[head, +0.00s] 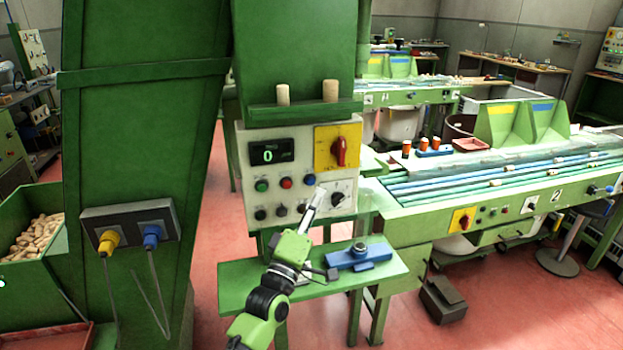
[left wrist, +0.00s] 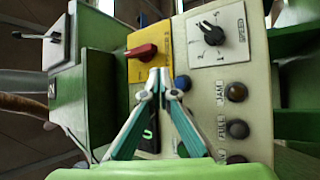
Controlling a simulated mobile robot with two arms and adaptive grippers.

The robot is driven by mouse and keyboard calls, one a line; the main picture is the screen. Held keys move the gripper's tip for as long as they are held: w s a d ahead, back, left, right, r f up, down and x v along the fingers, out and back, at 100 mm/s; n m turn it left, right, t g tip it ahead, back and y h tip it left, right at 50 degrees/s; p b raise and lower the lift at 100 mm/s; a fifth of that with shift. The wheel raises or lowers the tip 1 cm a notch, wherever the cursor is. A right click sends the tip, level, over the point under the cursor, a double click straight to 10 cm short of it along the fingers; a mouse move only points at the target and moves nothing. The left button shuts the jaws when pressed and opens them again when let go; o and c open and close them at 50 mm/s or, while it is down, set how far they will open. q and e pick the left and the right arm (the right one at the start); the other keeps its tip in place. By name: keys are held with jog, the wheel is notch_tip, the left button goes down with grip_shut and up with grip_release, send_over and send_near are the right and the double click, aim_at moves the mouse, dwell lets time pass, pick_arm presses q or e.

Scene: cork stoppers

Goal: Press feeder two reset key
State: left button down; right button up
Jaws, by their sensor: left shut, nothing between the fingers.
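The off-white control panel (head: 262,205) hangs under a green hopper. On it are a green button (head: 262,186), a red button (head: 286,182) and a blue button (head: 310,180). No label marking a feeder two reset key is readable. My left gripper (head: 317,196) is shut and empty, its fingers pointing up at the panel, just below and right of the blue button. In the left wrist view the closed fingertips (left wrist: 159,76) lie over the panel, beside the partly hidden blue button (left wrist: 182,83). Contact cannot be told. My right gripper is not in view.
A red rotary switch (head: 339,152) on a yellow plate and a speed dial (left wrist: 211,33) are close to the fingers. Dark lamps (left wrist: 237,129) line the panel. A green shelf (head: 240,284) holding a blue device (head: 358,256) sits below. Conveyor tables stand to the right.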

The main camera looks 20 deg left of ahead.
pick_arm(q)
jog(key=shift+s+d+p, duration=0.35)
jog(key=shift+s+d, duration=0.3)
jog(key=shift+s, duration=0.3)
jog(key=s+f+m+g+b, duration=0.1)
jog(key=s+f+m+g, duration=0.15)
jog(key=f, duration=1.05)
jog(key=s+f+m+g, duration=0.2)
jog(key=f+g, duration=0.1)
jog(key=f, duration=1)
jog(key=s+f+m+g+b, duration=0.1)
jog(key=s+f+m+g, duration=0.15)
jog(key=f, duration=1.05)
jog(key=s+f+m+g+y, duration=0.1)
jog(key=s+f+m+g, duration=0.35)
jog(key=s+f, duration=1.35)
jog(key=s+a+f+m+g, duration=0.1)
jog(key=s+f+g, duration=0.2)
jog(key=s+f, duration=0.3)
jog(key=s+a+f+m+g+y+b, duration=0.1)
jog(key=s+f, duration=0.5)
jog(key=s, duration=1)
jog(key=s+a+f+m+g, duration=0.2)
jog(key=s+f+g, duration=0.3)
jog(key=s, duration=0.6)
jog(key=shift+s+a+f+b, duration=0.15)
jog(key=shift+f+b, duration=0.25)
jog(key=shift+f, duration=0.2)
